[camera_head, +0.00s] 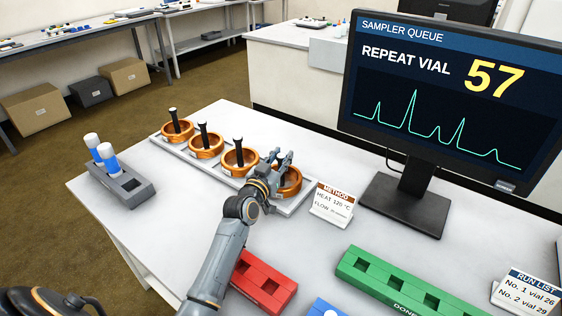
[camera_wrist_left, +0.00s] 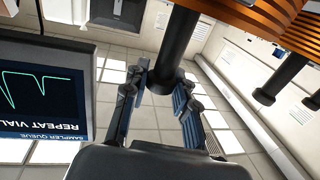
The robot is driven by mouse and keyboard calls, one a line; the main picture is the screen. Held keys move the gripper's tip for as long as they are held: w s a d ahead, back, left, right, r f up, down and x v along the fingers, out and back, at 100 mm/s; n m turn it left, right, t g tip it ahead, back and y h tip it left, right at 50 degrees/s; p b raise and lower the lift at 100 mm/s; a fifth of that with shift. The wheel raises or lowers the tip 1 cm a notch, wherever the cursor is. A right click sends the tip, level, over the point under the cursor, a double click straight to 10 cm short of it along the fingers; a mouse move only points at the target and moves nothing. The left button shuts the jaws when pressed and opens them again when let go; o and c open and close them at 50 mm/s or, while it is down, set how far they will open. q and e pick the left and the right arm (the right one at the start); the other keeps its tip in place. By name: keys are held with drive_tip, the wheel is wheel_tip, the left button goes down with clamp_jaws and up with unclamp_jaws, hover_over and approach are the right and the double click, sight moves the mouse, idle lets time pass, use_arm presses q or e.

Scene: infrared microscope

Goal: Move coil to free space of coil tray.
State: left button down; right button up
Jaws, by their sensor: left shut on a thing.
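The coil tray (camera_head: 296,208) is a long pale tray on the table with several copper coils in a row. Three coils, the far-left one (camera_head: 177,134), the second (camera_head: 206,150) and the third (camera_head: 237,171), each have an upright black post. A fourth copper coil (camera_head: 291,184) is at the tray's right end, partly hidden by my left gripper (camera_head: 280,158). The left gripper is shut on this coil's black post, which shows between its fingers in the left wrist view (camera_wrist_left: 173,50). Whether the coil touches the tray cannot be told. My right gripper is not in view.
A grey vial rack (camera_head: 133,187) with blue-and-white vials stands left of the tray. A method card (camera_head: 331,205) and a monitor (camera_head: 440,110) stand to the right. Red (camera_head: 262,283) and green (camera_head: 412,287) racks are in front.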

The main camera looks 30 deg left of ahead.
use_arm(q)
drive_tip(key=shift+f, duration=0.1)
drive_tip(key=c, duration=1.1)
unclamp_jaws()
drive_tip(key=shift+o, duration=0.2)
drive_tip(key=shift+r, duration=0.25)
drive_tip(key=s, duration=0.7)
drive_tip(key=shift+s+d, duration=0.2)
drive_tip(key=shift+s, duration=0.05)
